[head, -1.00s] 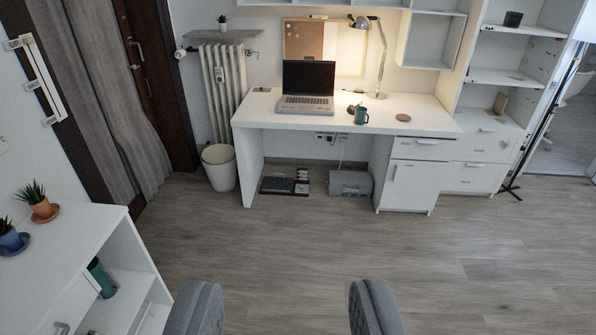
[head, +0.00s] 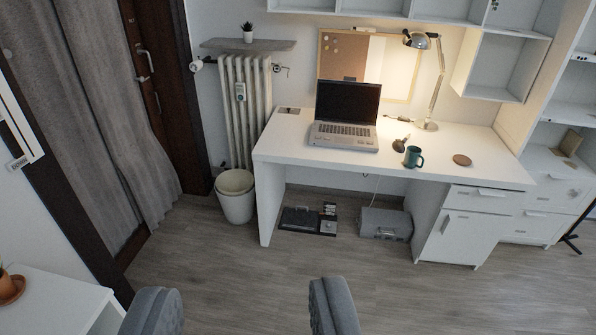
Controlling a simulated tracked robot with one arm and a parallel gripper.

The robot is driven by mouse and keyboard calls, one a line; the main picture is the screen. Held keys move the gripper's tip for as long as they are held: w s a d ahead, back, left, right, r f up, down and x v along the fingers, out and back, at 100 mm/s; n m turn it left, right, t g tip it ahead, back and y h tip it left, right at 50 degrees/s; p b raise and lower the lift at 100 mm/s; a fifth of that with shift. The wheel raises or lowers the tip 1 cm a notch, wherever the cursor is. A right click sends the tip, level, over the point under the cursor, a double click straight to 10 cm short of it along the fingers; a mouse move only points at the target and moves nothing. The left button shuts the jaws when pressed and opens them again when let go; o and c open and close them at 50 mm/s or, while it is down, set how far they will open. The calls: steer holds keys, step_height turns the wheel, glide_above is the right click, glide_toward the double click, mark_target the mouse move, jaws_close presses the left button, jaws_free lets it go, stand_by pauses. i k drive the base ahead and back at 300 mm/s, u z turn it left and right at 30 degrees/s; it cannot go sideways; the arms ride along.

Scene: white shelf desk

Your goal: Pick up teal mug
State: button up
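The teal mug (head: 412,157) stands upright on the white desk (head: 480,169), right of the laptop, with its handle on the right. My gripper (head: 238,300) shows at the bottom edge as two grey padded fingers set wide apart. It is open, with only floor visible between the fingers. It is well short of the desk, and the mug lies ahead of it and to the right.
An open laptop (head: 346,115), a desk lamp (head: 435,75), a small dark object (head: 401,143) and a brown coaster (head: 462,160) are on the desk. A waste bin (head: 236,197) stands left of it. A white shelf unit (head: 60,305) is at lower left. Floor ahead is clear.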

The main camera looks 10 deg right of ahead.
mark_target(412, 155)
steer(key=z, duration=0.1)
steer(key=i, duration=1.3)
steer(key=z, duration=0.6)
steer(key=i, duration=1.3)
steer(key=z, duration=0.75)
steer(key=i, duration=0.6)
steer(key=z, duration=0.2)
